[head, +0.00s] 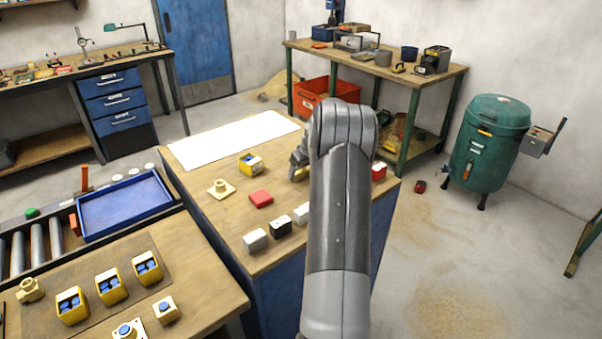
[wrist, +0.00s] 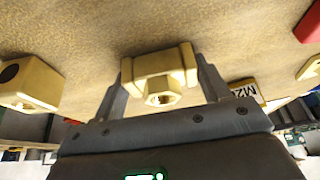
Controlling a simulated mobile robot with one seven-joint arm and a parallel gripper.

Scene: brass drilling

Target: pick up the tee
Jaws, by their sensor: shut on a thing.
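A brass-coloured tee (wrist: 160,70) with a hexagonal boss around a hole sits between the two fingers of my gripper (wrist: 162,72) in the wrist view. The fingers press on its two ends, so the gripper is shut on it. The wooden surface shows right behind the tee; I cannot tell whether the tee touches it. In the head view my gripper (head: 299,160) is at the middle bench, mostly hidden behind my arm, and the tee is not clear there.
The middle bench (head: 226,222) holds a brass fitting on a square plate (head: 221,188), a yellow bin (head: 250,163), a red block (head: 261,198) and several small blocks in front. A white sheet (head: 235,138) covers its far part. A blue tray (head: 125,207) lies at left.

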